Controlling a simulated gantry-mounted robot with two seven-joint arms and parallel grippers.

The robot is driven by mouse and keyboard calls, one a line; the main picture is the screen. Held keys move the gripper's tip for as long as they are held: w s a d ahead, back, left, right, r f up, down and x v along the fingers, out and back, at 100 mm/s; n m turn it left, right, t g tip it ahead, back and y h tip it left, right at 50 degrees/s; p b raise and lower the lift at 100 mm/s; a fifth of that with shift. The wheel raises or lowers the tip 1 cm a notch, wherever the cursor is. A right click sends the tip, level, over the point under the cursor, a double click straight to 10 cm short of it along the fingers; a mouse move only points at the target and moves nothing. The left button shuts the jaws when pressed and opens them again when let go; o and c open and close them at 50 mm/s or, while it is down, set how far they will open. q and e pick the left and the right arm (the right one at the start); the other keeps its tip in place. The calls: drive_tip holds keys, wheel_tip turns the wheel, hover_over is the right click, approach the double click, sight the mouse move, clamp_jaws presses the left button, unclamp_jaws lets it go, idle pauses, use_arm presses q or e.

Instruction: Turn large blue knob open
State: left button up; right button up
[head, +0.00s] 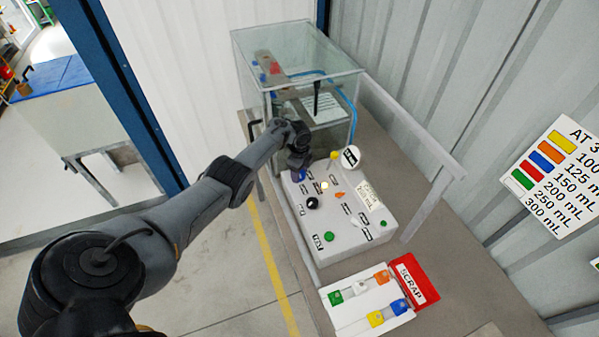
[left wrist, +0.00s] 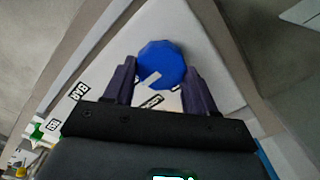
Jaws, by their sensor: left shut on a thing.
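The large blue knob (left wrist: 160,62) sits near the corner of the white panel, between my two fingers in the left wrist view. A pale mark shows on its face. My left gripper (left wrist: 160,78) is shut on the knob, one finger on each side. In the head view, my left gripper (head: 299,165) is at the far left part of the panel, and only a sliver of the blue knob (head: 301,176) shows below it. My right gripper is in neither view.
The white panel box (head: 324,251) carries a black knob (head: 312,202), a green button (head: 329,236), an orange knob (head: 340,195) and a round gauge (head: 351,156). A glass tank (head: 345,88) stands behind. A tray of coloured parts (head: 343,327) and a red scrap bin (head: 425,288) are in front.

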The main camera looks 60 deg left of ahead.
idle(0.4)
use_arm(q)
drive_tip(key=o, duration=1)
drive_tip(key=shift+o, duration=0.2)
drive_tip(key=shift+r, duration=0.1)
wheel_tip(320, 180, up, 11)
drive_tip(key=p, duration=0.3)
drive_tip(key=shift+p, duration=0.4)
drive_tip(key=shift+f, duration=0.2)
